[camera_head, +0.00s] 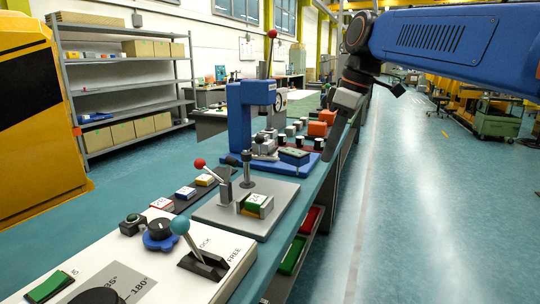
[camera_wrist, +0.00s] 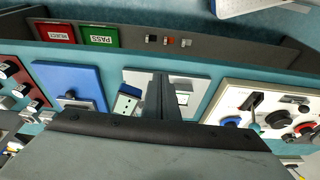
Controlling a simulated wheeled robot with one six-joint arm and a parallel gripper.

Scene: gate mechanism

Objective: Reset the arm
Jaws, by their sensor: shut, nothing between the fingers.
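My blue arm (camera_head: 440,38) reaches in from the upper right of the head view, over the right-hand aisle side of the bench. Its end hangs down near the bench's right edge, with my gripper (camera_head: 334,143) pointing downward. In the wrist view my gripper (camera_wrist: 161,80) is shut, with its narrow fingers together and nothing held. The fingers overlap the grey fixture plate (camera_wrist: 135,76) in that view and hide part of it. I cannot tell their height above it.
A blue press (camera_head: 240,115) stands on the bench beyond the grey plate (camera_head: 222,215). The white control panel (camera_head: 230,255) with a blue-knobbed lever (camera_head: 180,226) is nearest. Red (camera_wrist: 57,33) and green (camera_wrist: 100,36) trays sit below the bench edge. The right aisle (camera_head: 400,220) is clear.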

